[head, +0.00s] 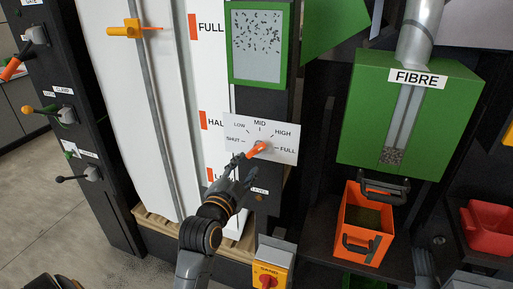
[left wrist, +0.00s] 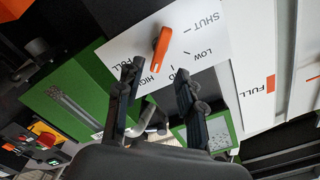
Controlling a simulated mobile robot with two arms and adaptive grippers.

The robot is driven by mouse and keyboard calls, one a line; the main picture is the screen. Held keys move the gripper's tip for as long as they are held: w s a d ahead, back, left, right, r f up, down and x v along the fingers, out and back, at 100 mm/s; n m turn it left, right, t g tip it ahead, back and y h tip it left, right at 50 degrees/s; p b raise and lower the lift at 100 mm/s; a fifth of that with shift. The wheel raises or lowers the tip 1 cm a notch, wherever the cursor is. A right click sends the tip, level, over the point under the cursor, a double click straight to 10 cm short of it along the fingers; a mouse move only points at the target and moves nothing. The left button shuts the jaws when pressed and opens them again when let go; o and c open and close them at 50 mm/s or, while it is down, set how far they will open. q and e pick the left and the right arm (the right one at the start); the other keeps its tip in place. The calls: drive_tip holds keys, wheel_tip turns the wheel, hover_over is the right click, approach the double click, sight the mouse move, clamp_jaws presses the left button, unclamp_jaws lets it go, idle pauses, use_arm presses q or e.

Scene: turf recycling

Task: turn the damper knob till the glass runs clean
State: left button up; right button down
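The damper knob (head: 257,150) is an orange lever on a white dial plate (head: 288,157) marked SHUT, LOW, MID, HIGH and FULL. It slants from lower left to upper right; one end lies toward the HIGH side. In the left wrist view the knob (left wrist: 161,43) is just beyond my fingertips. My left gripper (head: 242,167) is open, below and left of the knob; its two fingers (left wrist: 156,75) are spread with nothing between them. Contact with the knob cannot be told. The glass (head: 258,60), in a green frame above the dial, has many dark specks across its upper part.
A green FIBRE box (head: 452,115) with a pipe is at right, above an orange bin (head: 353,205) with black handles. A yellow switch box (head: 273,262) stands below the dial. Levers (head: 62,115) line the left panel. A tall white gauge (head: 205,75) stands left of the glass.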

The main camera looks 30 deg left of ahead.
sight(255, 152)
use_arm(q)
drive_tip(key=p+x, duration=0.1)
drive_tip(key=x, duration=0.8)
clamp_jaws()
